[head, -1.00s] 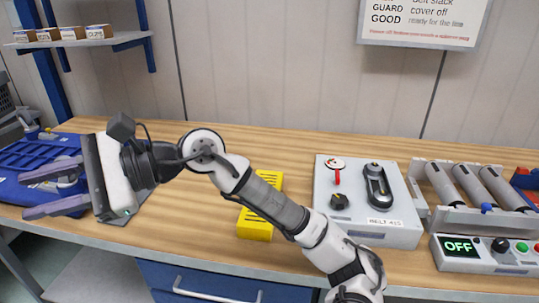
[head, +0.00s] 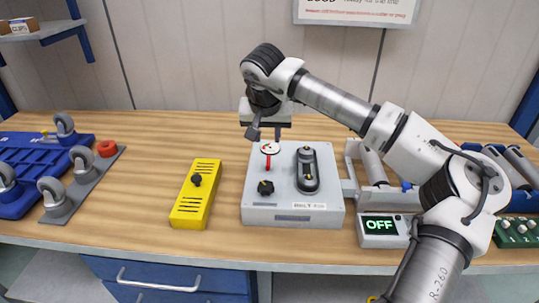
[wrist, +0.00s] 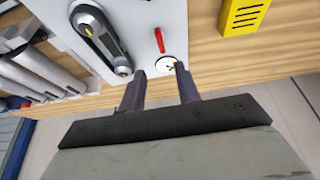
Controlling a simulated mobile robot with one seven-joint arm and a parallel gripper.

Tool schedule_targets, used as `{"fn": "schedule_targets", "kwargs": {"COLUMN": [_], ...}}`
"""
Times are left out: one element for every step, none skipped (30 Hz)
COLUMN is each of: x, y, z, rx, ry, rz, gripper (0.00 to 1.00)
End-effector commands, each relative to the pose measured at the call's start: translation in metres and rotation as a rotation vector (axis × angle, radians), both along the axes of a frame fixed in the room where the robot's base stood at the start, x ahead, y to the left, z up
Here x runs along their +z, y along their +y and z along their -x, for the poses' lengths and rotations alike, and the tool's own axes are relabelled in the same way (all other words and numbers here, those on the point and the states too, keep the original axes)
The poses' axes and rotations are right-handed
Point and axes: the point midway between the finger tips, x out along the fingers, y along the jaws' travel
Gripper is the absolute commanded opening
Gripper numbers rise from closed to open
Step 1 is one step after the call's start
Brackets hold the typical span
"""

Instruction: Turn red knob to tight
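The red knob (head: 268,163) is a slim red bar on top of the grey box (head: 292,217). It points from a round white dial (head: 270,148) toward the box's front. In the wrist view the red knob (wrist: 159,40) lies just beyond the white dial (wrist: 165,64). My gripper (head: 267,134) hangs over the back edge of the box, pointing down. In the wrist view my gripper (wrist: 160,74) has its two dark fingers apart, with nothing between them but the view of the dial's near edge. The red knob is beyond the fingertips. The dial's marks are too small to read.
A black knob (head: 265,187) and a dark oblong fitting (head: 308,170) share the box top. A yellow block (head: 196,205) stands left of the box. A unit reading OFF (head: 380,226) and rollers stand right. Bare wood lies between the yellow block and the casters (head: 50,190).

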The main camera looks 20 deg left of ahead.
Motion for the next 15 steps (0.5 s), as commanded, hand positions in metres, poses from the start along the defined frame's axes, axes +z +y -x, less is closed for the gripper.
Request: {"fn": "schedule_targets", "kwargs": {"x": [-0.008, -0.014, -0.021, -0.028, -0.034, -0.042, -0.048, -0.054, -0.061, -0.067, -0.072, -0.078, -0.083, -0.086, -0.091], "y": [0.002, 0.002, 0.004, 0.004, 0.005, 0.006, 0.007, 0.007, 0.008, 0.009, 0.010, 0.011, 0.011, 0.012, 0.012], "z": [-0.003, -0.005, -0.008, -0.010, -0.013, -0.016, -0.019, -0.021, -0.024, -0.026, -0.028, -0.030, -0.032, -0.034, -0.036], "rx": [0.002, 0.001, 0.002, 0.002, 0.002, 0.001, 0.001, 0.001, 0.001, 0.001, 0.002, 0.002, 0.002, 0.001, 0.001], "ry": [0.005, 0.007, 0.006, 0.007, 0.007, 0.007, 0.007, 0.007, 0.007, 0.007, 0.006, 0.005, 0.005, 0.006, 0.005], "rz": [0.000, -0.001, -0.002, -0.002, -0.002, -0.003, -0.003, -0.003, -0.003, -0.003, -0.003, -0.004, -0.003, -0.003, -0.003], "gripper": [0.33, 0.33, 0.33, 0.33, 0.33, 0.33, 0.33, 0.33, 0.33, 0.33, 0.33, 0.33, 0.33, 0.33, 0.33]}}
